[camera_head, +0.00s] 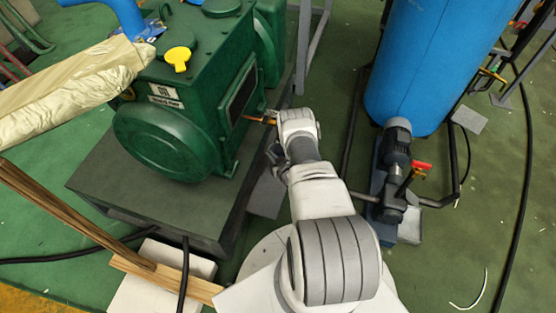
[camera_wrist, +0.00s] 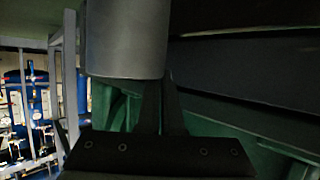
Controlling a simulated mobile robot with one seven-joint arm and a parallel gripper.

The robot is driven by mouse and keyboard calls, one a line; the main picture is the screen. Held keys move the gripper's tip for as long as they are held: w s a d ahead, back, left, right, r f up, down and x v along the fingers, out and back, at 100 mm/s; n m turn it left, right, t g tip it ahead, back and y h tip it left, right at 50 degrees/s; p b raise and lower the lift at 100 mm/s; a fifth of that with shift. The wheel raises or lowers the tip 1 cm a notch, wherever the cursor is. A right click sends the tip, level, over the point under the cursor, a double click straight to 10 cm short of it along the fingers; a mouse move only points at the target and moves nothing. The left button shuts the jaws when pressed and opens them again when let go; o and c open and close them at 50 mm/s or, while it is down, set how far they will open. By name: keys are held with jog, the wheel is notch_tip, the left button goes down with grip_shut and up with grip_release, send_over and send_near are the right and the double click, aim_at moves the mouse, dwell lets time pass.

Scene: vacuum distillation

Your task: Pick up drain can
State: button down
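A grey cylinder, which looks like the drain can (camera_wrist: 125,40), fills the upper middle-left of the wrist view. Its rounded lower edge is close to my gripper (camera_wrist: 165,85), whose dark fingers rise from the dark mount just below and right of it. The dim picture does not show whether the fingers touch or hold the can, nor how far apart they are. In the head view my gripper (camera_head: 277,152) is beside the green pump's right side, below a brass spout, mostly hidden by my wrist. I cannot make out the can clearly there.
The green pump (camera_head: 165,140) stands on a dark plinth (camera_head: 105,180) left of my arm. A blue tank (camera_head: 420,60) and a small motor pump with a red valve handle (camera_head: 421,165) stand right. Wooden planks (camera_head: 75,215) and black hoses lie at lower left.

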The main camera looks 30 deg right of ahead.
jog(key=shift+s+d+f, duration=0.1)
jog(key=shift+s+f, duration=0.15)
